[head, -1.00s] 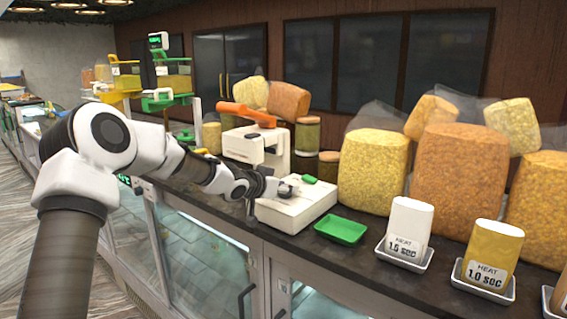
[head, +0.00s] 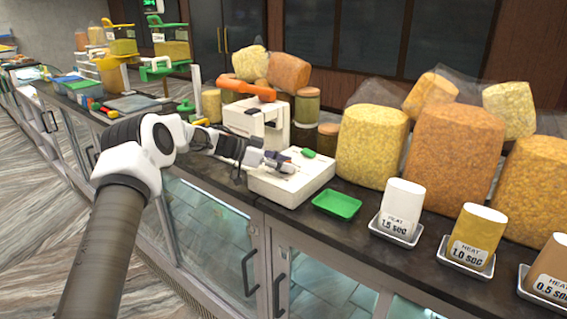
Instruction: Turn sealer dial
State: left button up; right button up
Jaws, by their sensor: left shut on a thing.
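The sealer (head: 290,192) is a cream machine on the dark counter, with a raised orange handle (head: 246,87) and a green button or knob (head: 308,153) on its low front box. My left arm comes in from the left, and its gripper (head: 286,165) is at the top of that box, just left of the green part. The left gripper is shut on a small part there, apparently the sealer dial, which its fingers mostly hide. The dial's setting cannot be read. My right gripper is out of view.
A green tray (head: 337,214) lies right of the sealer. White (head: 404,200), yellow (head: 478,228) and brown blocks marked HEAT 1.5, 1.0 and 0.5 SEC stand on small trays at the counter's front. Large snack bags (head: 372,145) fill the back.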

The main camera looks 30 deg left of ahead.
pick_arm(q)
jog(key=shift+m+g+h, duration=0.6)
jog(key=shift+m+g, duration=0.2)
jog(key=shift+m, duration=0.1)
jog(key=shift+f, duration=0.1)
jog(key=shift+d+f, duration=0.1)
jog(key=o, duration=0.9)
jog(key=shift+c, duration=0.2)
jog(key=o, duration=0.3)
jog(key=shift+w+d, duration=0.1)
jog(key=shift+w, duration=0.05)
jog(key=v, duration=1.2)
jog(key=shift+w, duration=0.2)
